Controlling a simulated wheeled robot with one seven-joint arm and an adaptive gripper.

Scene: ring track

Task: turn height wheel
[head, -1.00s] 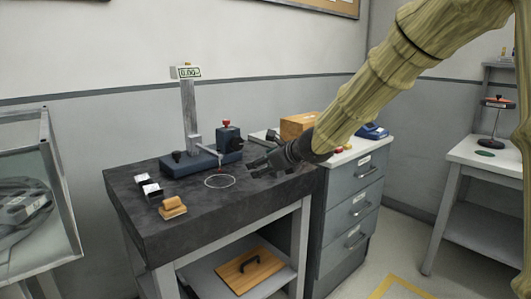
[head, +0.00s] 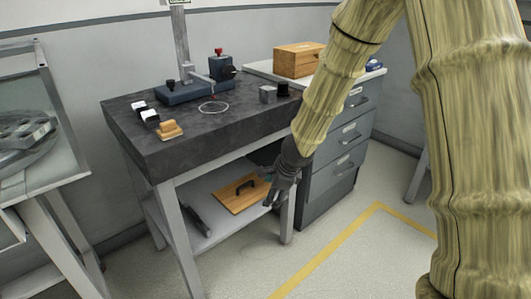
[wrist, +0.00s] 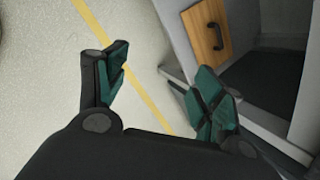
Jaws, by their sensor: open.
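A height gauge with a grey column (head: 180,40) and a blue base (head: 190,92) stands on the dark stone tabletop. A small black knob (head: 171,85) is at the base's left end. A blue block (head: 221,70) with a red knob on top and a dark round part on its right side stands at the base's right. I cannot tell which of these is the height wheel. My gripper (head: 275,192) hangs below the tabletop, by the table's right front leg, well away from the gauge. In the wrist view my gripper (wrist: 160,75) is open and empty, with green pads.
A white ring (head: 213,107), black-and-white blocks (head: 149,117) and a wooden block (head: 169,130) are on the tabletop. A wooden board (head: 238,195) with a black handle lies on the lower shelf. A drawer cabinet (head: 338,160) stands right. The floor in front is clear.

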